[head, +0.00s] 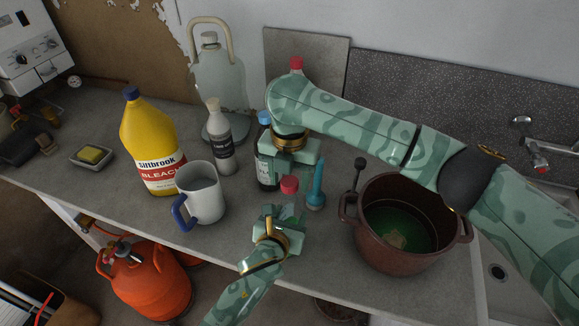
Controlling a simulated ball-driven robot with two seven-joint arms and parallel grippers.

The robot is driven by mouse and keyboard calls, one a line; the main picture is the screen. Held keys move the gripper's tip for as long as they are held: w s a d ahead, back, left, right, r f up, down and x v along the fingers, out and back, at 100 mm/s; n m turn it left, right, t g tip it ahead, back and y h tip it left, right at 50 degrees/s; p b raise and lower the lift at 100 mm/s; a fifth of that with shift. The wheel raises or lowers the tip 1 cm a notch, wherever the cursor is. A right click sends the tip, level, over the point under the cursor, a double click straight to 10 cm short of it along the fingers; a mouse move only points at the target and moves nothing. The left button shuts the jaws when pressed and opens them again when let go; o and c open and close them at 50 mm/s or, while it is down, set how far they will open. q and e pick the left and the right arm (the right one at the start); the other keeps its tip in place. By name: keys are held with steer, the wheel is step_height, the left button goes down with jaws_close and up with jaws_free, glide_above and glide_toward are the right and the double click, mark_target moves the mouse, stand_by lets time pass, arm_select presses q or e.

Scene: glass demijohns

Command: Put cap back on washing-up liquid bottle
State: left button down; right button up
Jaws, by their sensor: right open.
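I cannot tell for sure which bottle holds the washing-up liquid. A dark bottle with a blue top (264,118) stands left of my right gripper, partly hidden by it. A small red cap (289,185) shows just below my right gripper (287,178); I cannot tell whether it lies on the counter or sits on something. The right gripper is open and points down from above. My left gripper (279,212) is just below the red cap in the picture, near the counter's front edge; its fingers are unclear. Another red top (296,63) shows behind my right arm, its lower part hidden.
A yellow bleach bottle (147,135), white mug (203,190), grey-white bottle (219,140) and glass demijohn (212,78) stand left. A blue pointed object (316,185) and brown pot (400,255) are right. A sponge dish (92,156) is far left. Front-middle counter is fairly clear.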

steer(key=c, duration=1)
steer(key=m, duration=0.3)
steer(key=shift+m, duration=0.3)
steer(key=m, duration=1.5)
steer(key=o, duration=1.1)
steer(key=shift+f, duration=0.1)
steer(key=shift+c, duration=0.2)
steer(key=shift+r, duration=2.3)
